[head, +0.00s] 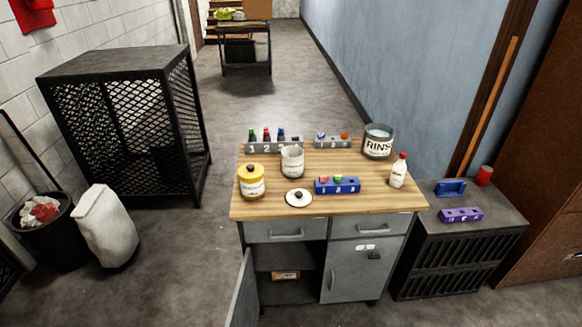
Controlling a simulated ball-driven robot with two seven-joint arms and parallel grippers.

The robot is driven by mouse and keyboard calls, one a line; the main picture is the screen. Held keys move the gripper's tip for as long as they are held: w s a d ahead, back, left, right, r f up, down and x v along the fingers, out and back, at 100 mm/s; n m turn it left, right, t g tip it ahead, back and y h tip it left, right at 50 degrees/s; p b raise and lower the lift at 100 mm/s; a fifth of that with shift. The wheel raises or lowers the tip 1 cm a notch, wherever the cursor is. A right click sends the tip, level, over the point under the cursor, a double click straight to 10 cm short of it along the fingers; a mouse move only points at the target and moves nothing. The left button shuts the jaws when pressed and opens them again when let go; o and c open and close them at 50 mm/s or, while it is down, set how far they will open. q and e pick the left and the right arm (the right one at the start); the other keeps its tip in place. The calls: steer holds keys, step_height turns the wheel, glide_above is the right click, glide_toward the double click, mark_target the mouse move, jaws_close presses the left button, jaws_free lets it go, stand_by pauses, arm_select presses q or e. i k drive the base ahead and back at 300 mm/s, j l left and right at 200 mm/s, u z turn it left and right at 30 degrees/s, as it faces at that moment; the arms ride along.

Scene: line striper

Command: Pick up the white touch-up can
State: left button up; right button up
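A white can (292,162) with a label stands upright near the middle of the wooden-topped cabinet (350,206). A round white lid with a dark knob (298,198) lies flat in front of it. A white bottle with a red cap (398,172) stands at the right side of the top. The label texts on the can and bottle are too small to read. Neither of my grippers shows in the head view.
A yellow can (252,182) stands left of the white can, and a blue rack (337,185) lies to its right. Grey racks (273,146) and a RINSE tub (378,142) line the back. The cabinet's lower left door (243,290) hangs open.

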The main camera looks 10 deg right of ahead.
mark_target(292, 156)
steer(key=i+j+z, duration=0.15)
steer(key=j, duration=0.2)
steer(key=i+j+z, duration=0.15)
steer(key=j, duration=0.2)
steer(key=i+j+z, duration=0.15)
steer(key=j, duration=0.25)
steer(key=i+j+z, duration=0.15)
steer(key=j, duration=0.2)
